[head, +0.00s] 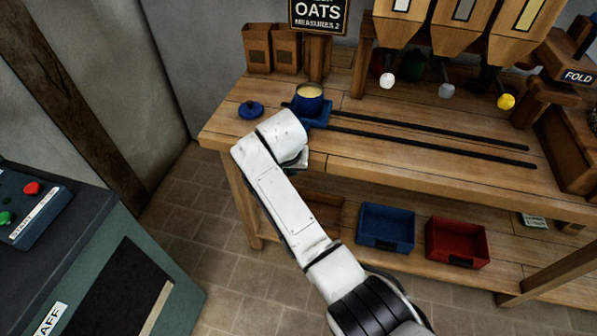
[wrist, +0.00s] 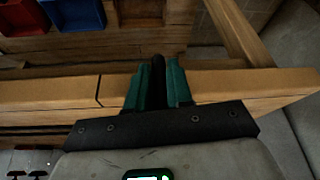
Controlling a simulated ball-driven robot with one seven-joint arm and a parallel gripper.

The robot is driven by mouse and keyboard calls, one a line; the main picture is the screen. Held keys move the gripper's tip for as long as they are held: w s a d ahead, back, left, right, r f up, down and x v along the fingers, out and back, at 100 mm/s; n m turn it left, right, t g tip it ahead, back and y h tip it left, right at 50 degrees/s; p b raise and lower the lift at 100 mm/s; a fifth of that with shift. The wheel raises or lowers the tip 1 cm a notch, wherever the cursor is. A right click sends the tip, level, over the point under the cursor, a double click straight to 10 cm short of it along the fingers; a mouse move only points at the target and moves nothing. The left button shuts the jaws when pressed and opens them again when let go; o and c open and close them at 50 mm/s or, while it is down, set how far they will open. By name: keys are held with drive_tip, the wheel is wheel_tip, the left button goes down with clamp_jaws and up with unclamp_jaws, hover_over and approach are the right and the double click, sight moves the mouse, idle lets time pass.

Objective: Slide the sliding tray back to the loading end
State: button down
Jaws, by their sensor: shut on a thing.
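The blue sliding tray (head: 321,113) is at the left end of two dark rails (head: 430,131) on the wooden bench. A blue pot (head: 309,99) with pale contents stands upright in it. My arm hides the tray's front part and my gripper in the head view. In the wrist view, my gripper (wrist: 158,80) has its green fingers shut on a narrow dark piece, apparently the tray's handle, at the bench's front edge. The tray's body is not clear in the wrist view.
A blue lid (head: 251,109) lies left of the tray. Paper sacks (head: 272,48) and an OATS sign (head: 319,14) stand behind. Hoppers (head: 460,25) hang over the bench. The rails right of the tray are clear. Blue (head: 386,228) and red (head: 457,242) bins sit below.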

drive_tip(key=shift+w+a+r, duration=0.1)
drive_tip(key=shift+a+r, duration=0.05)
drive_tip(key=shift+a, duration=0.05)
drive_tip(key=c, duration=1.1)
unclamp_jaws()
drive_tip(key=shift+a, duration=0.15)
drive_tip(key=v, duration=1)
drive_tip(key=shift+r, duration=0.25)
